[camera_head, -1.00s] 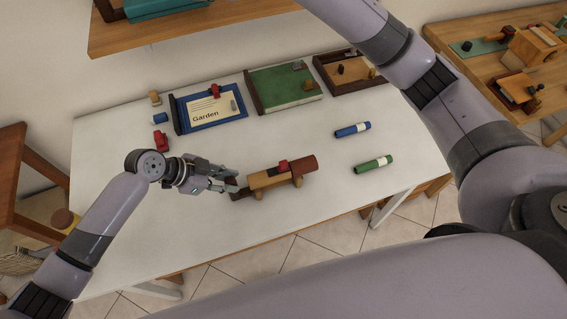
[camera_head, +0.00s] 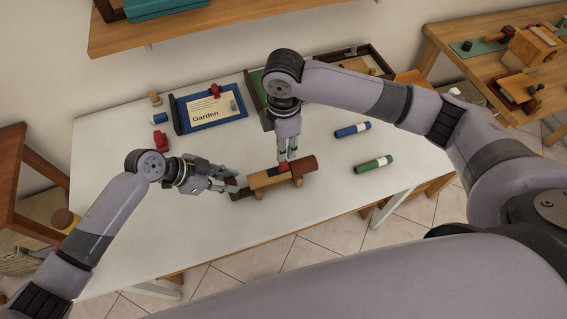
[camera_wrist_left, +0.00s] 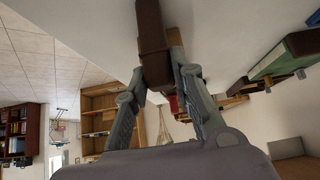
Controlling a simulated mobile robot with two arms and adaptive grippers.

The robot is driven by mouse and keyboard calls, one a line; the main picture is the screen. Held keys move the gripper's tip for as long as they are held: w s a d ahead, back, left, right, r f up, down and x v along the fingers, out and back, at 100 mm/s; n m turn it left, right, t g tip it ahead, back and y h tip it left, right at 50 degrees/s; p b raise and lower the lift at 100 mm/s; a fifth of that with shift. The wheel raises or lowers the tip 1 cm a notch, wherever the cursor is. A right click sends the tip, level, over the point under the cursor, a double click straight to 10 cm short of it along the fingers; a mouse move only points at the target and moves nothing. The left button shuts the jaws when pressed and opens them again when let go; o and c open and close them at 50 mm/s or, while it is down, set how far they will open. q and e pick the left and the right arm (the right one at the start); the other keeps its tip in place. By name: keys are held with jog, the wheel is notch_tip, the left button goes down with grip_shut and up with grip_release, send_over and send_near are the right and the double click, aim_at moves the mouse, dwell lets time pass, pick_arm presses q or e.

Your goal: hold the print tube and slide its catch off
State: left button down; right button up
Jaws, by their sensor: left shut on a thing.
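The print tube (camera_head: 305,165), dark reddish brown, lies in a light wooden holder (camera_head: 262,181) near the front of the white table. My left gripper (camera_head: 232,185) is shut on the tube's left end; the left wrist view shows its fingers on both sides of a brown piece (camera_wrist_left: 152,45).
A blue tube (camera_head: 352,129) and a green tube (camera_head: 373,165) lie to the right. The Garden board (camera_head: 209,108) and a green tray stand behind, the tray partly hidden by my right arm. A red piece (camera_head: 160,141) lies at the left. The table's front left is clear.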

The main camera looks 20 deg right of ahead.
aim_at(284, 162)
jog(key=shift+f, duration=3.5)
grip_shut()
